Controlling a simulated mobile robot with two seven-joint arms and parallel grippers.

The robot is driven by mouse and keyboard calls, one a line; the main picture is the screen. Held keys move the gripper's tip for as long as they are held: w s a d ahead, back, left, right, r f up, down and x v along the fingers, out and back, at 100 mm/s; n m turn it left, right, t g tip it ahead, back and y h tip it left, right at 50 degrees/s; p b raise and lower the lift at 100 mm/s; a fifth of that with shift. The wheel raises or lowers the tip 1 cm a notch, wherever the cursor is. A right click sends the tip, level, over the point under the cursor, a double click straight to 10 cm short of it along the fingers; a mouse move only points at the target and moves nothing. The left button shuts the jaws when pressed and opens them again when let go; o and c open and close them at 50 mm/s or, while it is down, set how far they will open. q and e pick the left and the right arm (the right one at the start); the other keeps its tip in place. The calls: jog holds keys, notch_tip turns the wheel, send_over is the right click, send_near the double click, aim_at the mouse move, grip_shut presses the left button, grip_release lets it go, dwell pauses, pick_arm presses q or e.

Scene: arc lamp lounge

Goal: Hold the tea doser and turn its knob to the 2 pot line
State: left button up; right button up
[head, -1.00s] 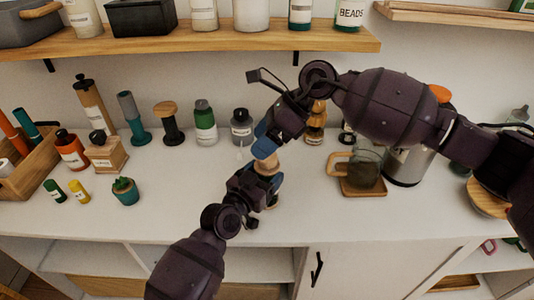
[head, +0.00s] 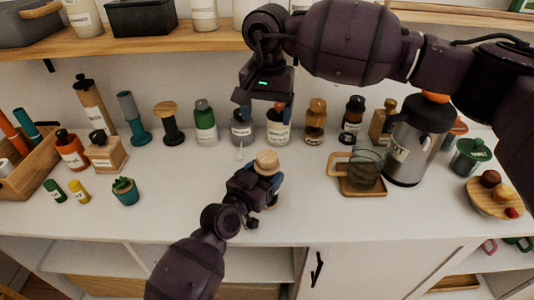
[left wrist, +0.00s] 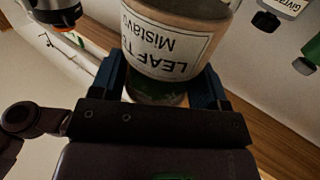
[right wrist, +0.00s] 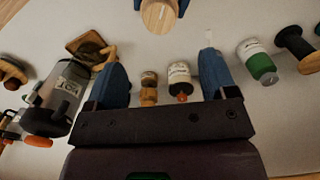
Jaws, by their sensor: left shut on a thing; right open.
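The tea doser (head: 267,163) stands upright near the front of the white counter, its round wooden knob on top. My left gripper (head: 262,184) is shut on its body. In the left wrist view the doser (left wrist: 165,45) sits between the fingers, with a cream label reading "LEAF T" and "Mistav", partly cut off. My right gripper (head: 264,113) is open and empty, raised behind and above the doser. In the right wrist view the knob (right wrist: 160,15) lies beyond the open fingertips, at the top edge. No pot line or knob marking is readable.
A row of jars, including a green one (head: 204,120) and a dark-lidded one (head: 241,127), stands along the wall. A glass mug (head: 362,166) on a wooden coaster and a steel pot (head: 412,145) stand right. A small potted plant (head: 124,191) is left. A shelf (head: 170,44) hangs above.

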aim_at(267, 157)
notch_tip(267, 157, down, 12)
jog(key=shift+r, duration=0.1)
dwell(0.5)
jog(key=shift+c, duration=0.4)
jog(key=c, duration=0.9)
jog(key=shift+o, duration=0.2)
